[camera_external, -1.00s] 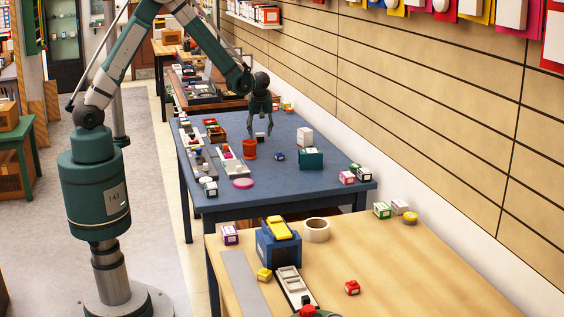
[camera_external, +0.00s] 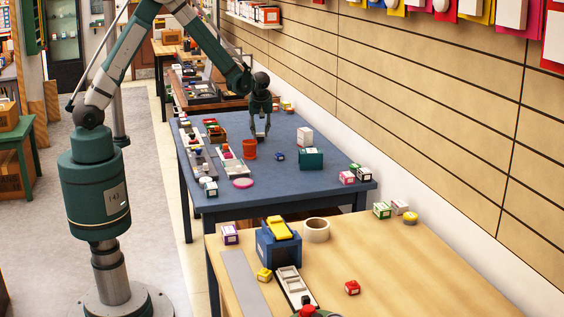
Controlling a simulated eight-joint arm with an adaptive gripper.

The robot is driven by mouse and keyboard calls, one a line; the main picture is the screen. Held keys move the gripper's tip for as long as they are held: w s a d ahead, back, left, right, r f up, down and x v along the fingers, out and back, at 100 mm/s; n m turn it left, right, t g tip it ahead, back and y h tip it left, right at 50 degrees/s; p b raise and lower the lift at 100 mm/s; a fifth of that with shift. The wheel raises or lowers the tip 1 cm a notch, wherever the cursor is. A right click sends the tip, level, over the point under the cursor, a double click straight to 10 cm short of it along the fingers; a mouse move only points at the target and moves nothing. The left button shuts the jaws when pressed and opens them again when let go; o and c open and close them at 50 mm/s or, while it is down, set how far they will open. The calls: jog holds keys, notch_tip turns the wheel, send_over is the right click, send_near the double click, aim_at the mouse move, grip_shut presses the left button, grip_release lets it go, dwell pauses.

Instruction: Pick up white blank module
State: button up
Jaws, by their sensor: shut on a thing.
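My gripper (camera_external: 260,136) points down over the far part of the blue table (camera_external: 300,183), just behind and to the right of an orange-red cup. Its fingers are closed in on a small white block (camera_external: 260,135), which looks like the white blank module. The block is small in this view and partly hidden by the fingers. I cannot tell whether it touches the table top.
The orange-red cup (camera_external: 249,149) stands close to the gripper. A small dark blue block (camera_external: 280,156) and a teal box (camera_external: 311,158) lie to the right. Trays with small parts (camera_external: 230,160) line the left edge.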

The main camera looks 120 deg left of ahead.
aim_at(260, 134)
jog(key=shift+r, duration=0.15)
notch_tip(260, 134, up, 10)
jog(key=p, duration=0.1)
dwell(0.6)
